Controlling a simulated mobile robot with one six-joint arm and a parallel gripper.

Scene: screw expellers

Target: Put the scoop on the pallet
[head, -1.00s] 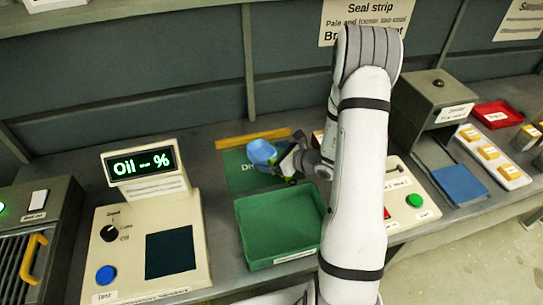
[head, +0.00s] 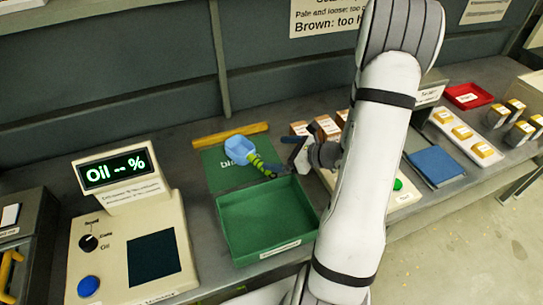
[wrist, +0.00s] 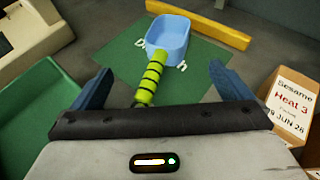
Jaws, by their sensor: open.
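The scoop (head: 240,150) has a light blue bowl and a green-and-black striped handle. It lies on the green mat (head: 218,180), its handle pointing toward the near right. In the wrist view the scoop (wrist: 168,38) lies ahead, its handle pointing back toward my gripper (wrist: 160,86). The two blue fingers are spread wide, with nothing held between them. In the head view my gripper (head: 294,150) is just right of the handle end, apart from the scoop. I cannot tell which thing is the pallet.
A green tray (head: 265,247) stands just in front of the mat. A yellow bar (head: 230,134) lies behind it. Labelled boxes (head: 327,128) stand to the right; one shows close in the wrist view (wrist: 291,105). The oil meter (head: 130,240) is at left.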

